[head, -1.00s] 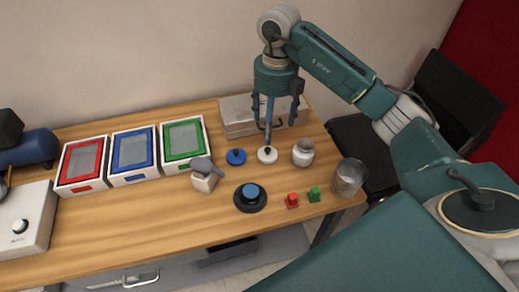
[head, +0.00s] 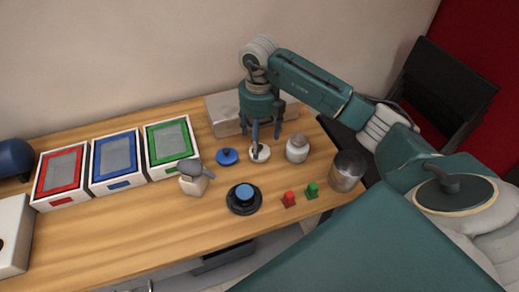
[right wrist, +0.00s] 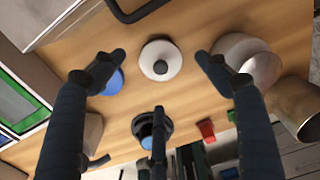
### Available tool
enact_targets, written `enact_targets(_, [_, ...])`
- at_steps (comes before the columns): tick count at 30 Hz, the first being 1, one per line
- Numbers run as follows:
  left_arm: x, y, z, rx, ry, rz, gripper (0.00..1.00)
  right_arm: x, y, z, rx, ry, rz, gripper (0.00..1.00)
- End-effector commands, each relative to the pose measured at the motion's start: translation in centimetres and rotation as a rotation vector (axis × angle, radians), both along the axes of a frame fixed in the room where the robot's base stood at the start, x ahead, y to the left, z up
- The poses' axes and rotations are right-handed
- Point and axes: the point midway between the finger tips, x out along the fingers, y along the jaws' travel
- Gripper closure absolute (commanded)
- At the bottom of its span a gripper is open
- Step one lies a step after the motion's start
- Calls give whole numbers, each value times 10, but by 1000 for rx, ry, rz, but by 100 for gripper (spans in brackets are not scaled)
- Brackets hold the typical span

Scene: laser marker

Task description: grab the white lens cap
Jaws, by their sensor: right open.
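The white lens cap (head: 260,152) is a small white disc with a dark knob, lying on the wooden table between a blue cap and a white jar. In the right wrist view the white lens cap (right wrist: 161,61) lies centred beyond the spread fingers. My right gripper (head: 262,138) points down just above the cap, and one finger partly covers it in the head view. In the right wrist view my right gripper (right wrist: 160,70) is open and empty, its fingers on either side of the cap. My left gripper is not in view.
The blue cap (head: 227,156) and white jar (head: 297,148) stand close on either side. A grey box (head: 224,112) is behind. A metal cup (head: 347,171), red block (head: 289,199), green block (head: 312,190) and black-and-blue round piece (head: 244,198) are nearby. Framed trays (head: 117,161) stand left.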

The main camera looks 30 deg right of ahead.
Motion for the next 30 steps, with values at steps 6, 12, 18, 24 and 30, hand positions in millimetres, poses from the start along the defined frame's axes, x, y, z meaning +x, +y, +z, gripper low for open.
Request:
enact_targets(6, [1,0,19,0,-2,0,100,-1,-2,-31,0,5,0,26])
enact_targets(12, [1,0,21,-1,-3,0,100,1,-2,-47,0,1,1,26])
enact_targets(18, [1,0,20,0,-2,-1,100,1,-2,-47,0,0,2,30])
enact_targets(24, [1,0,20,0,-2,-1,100,1,-3,-47,0,0,1,62])
enact_targets(30, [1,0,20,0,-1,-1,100,1,-3,-47,0,0,1,63])
